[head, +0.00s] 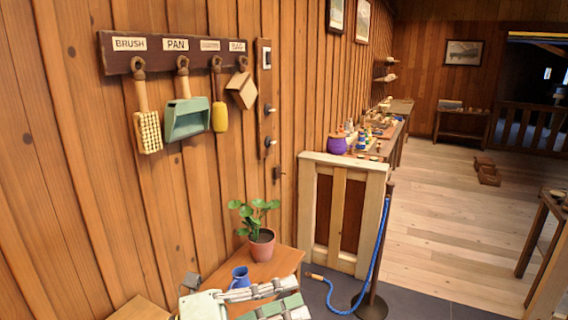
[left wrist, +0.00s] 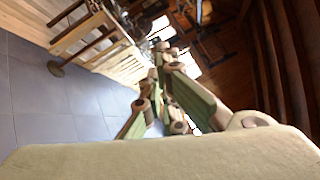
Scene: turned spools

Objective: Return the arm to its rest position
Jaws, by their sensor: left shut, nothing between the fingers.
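My left gripper (head: 296,296) shows at the bottom of the head view, in front of the small wooden table. Its pale green body and jointed grey and green fingers point to the right. In the left wrist view the fingers (left wrist: 163,60) come together beyond the pale palm. They are shut with nothing between them. The gripper looks raised and apart from the things on the table, though its exact height is hard to judge. My right gripper is in neither view.
A small wooden table (head: 284,263) holds a potted plant (head: 262,250) and a blue mug (head: 240,278) close to my gripper. A blue rope (head: 376,250) hangs from a dark post. A brush (head: 147,130) and a pan (head: 186,119) hang on the wall. Floor is open further right.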

